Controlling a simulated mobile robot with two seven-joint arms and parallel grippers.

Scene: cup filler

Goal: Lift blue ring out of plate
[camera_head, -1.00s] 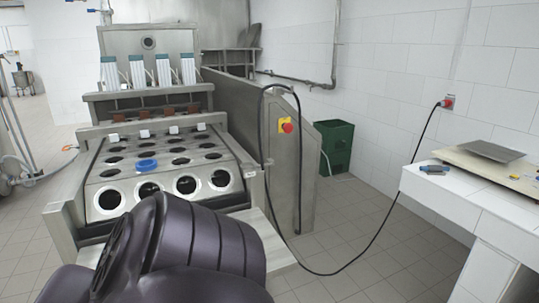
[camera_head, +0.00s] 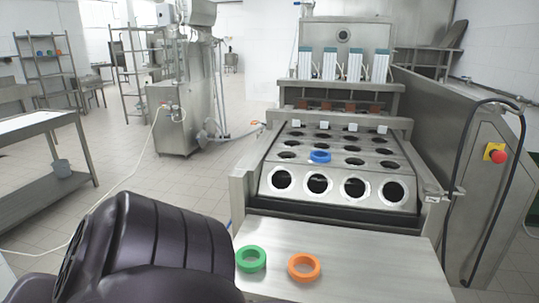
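The blue ring (camera_head: 320,156) sits at one hole of the perforated metal plate (camera_head: 336,170) on the cup filler, in the row behind the large front holes. A dark purple-black arm part of mine fills the lower left of the view, well in front of the machine. Neither gripper's fingers show in the view.
A green ring (camera_head: 251,259) and an orange ring (camera_head: 304,267) lie on the metal shelf (camera_head: 370,270) in front of the machine. A red emergency button (camera_head: 498,156) is on the right side panel. A steel table (camera_head: 42,124) stands at left.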

